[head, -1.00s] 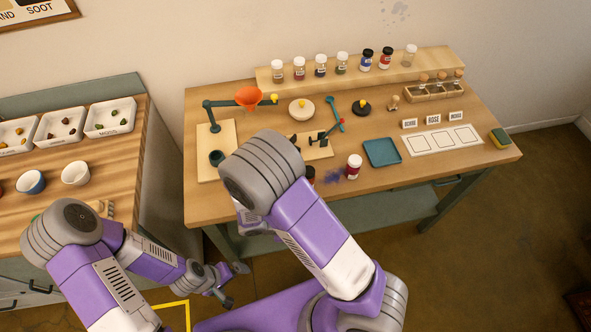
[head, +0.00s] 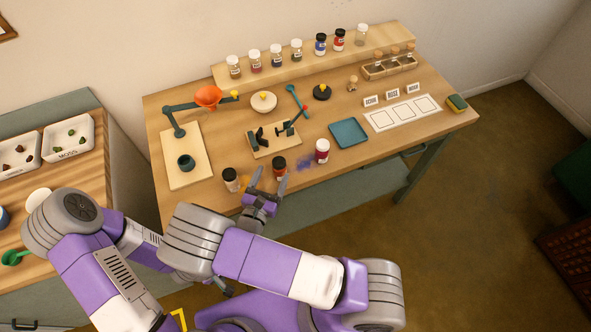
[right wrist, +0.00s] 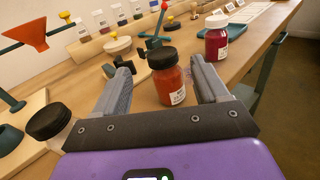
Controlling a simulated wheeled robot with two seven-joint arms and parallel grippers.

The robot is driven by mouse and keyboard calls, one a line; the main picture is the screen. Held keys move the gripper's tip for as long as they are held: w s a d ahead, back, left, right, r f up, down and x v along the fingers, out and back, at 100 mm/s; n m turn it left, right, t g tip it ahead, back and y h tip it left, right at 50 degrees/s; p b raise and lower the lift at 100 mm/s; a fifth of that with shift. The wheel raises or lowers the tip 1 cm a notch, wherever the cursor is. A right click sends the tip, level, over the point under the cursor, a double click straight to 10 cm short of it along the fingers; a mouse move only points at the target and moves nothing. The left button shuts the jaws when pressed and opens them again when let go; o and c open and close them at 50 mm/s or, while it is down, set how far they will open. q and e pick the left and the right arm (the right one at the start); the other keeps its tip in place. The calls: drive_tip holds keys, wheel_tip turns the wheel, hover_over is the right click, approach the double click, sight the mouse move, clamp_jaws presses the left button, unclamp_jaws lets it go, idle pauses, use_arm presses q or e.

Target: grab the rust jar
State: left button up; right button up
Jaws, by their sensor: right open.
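The rust jar (head: 279,169), with orange-red contents, a black lid and a white label, stands upright near the table's front edge. In the right wrist view the rust jar (right wrist: 170,87) shows between the two fingers, with space on both sides. My right gripper (head: 270,178) is open and empty, at the table's front edge close to the jar. Its fingers (right wrist: 161,64) point toward the table. My left arm is at the lower left; only a dark bit of its gripper (head: 222,288) shows below my right arm, mostly hidden.
A black-lidded pale jar (head: 230,179) stands left of the rust jar, and a white-lidded crimson jar (head: 322,151) stands right of it. A clamp stand (head: 262,146) sits behind. A blue powder stain (head: 304,163) and a teal tray (head: 349,133) lie to the right.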

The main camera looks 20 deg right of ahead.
sight(281, 159)
drive_tip(key=shift+w+d+f+n+t, duration=0.1)
drive_tip(key=shift+d+f+n+t, duration=0.1)
drive_tip(key=shift+f+n+t, duration=0.15)
drive_tip(key=shift+w+d, duration=0.2)
drive_tip(key=shift+w, duration=0.05)
drive_tip(key=x, duration=0.6)
drive_tip(key=shift+w+d+f, duration=0.1)
drive_tip(key=shift+w+d, duration=0.1)
drive_tip(key=shift+d, duration=0.15)
drive_tip(key=c, duration=1.2)
